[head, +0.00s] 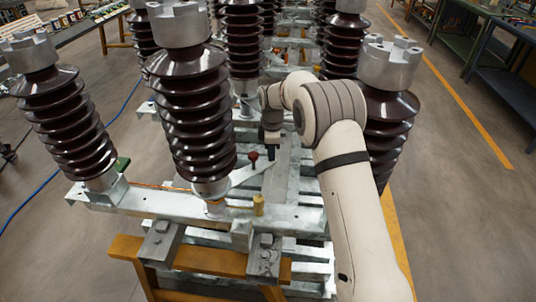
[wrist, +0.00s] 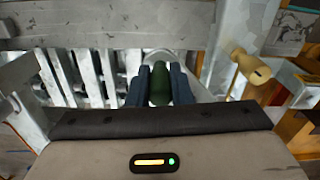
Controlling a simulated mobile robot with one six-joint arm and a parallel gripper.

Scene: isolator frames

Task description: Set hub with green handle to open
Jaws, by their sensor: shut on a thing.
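The green handle (wrist: 160,84) stands between the two dark fingers of my gripper (wrist: 160,86) in the wrist view. My gripper is shut on it. In the head view my gripper (head: 271,152) reaches down at the far end of a pale lever plate (head: 243,176), and its fingers largely hide the green handle there. The lever plate runs from the foot of the middle brown insulator. I cannot tell from these views which position the hub is in.
A red-topped knob (head: 253,157) stands beside my gripper. A yellow knob (head: 258,205) stands on the front beam; it also shows in the wrist view (wrist: 250,67). Brown ribbed insulators (head: 190,115) crowd the left and back. Steel beams (head: 140,200) lie below.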

